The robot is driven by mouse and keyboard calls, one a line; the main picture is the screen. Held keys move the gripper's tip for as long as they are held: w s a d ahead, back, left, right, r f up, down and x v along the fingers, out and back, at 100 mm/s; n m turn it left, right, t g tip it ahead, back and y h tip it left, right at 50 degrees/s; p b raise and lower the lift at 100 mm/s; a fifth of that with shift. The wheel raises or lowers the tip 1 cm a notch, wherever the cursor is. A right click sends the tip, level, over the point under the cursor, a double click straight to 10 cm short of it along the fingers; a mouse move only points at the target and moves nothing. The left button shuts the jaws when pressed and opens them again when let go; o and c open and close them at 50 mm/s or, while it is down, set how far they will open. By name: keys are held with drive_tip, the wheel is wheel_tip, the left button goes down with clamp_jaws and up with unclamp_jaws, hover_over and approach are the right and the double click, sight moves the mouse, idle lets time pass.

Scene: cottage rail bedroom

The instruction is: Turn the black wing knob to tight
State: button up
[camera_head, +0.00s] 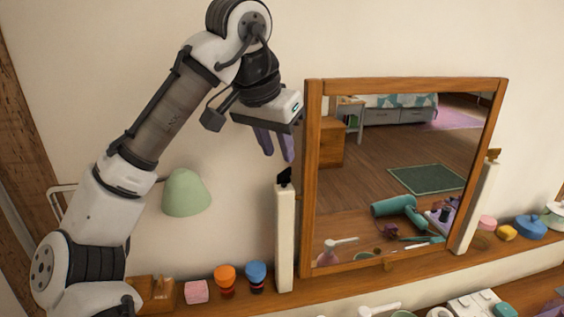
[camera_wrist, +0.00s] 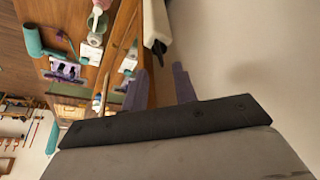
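A black wing knob (camera_head: 284,176) sits at the top of the left cream post (camera_head: 285,240) beside the wood-framed mirror (camera_head: 312,190). My gripper (camera_head: 279,155) is just above this knob, with its purple fingers pointing down. The fingers are apart, with nothing visible between them. In the wrist view, the knob (camera_wrist: 159,47) shows at the end of the post, beyond the gap between my fingertips (camera_wrist: 159,76), and appears apart from them. I cannot read any tightness marking.
The mirror frame's left edge is close beside my gripper. A green lamp shade (camera_head: 186,193) is on the wall to the left. The wooden shelf (camera_head: 350,279) bears an orange jar (camera_head: 225,275), a blue jar (camera_head: 256,272) and a pink block (camera_head: 196,291). The wall above the mirror is clear.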

sight(284, 171)
drive_tip(key=shift+p+x, duration=0.35)
drive_tip(key=shift+x, duration=2.25)
clamp_jaws()
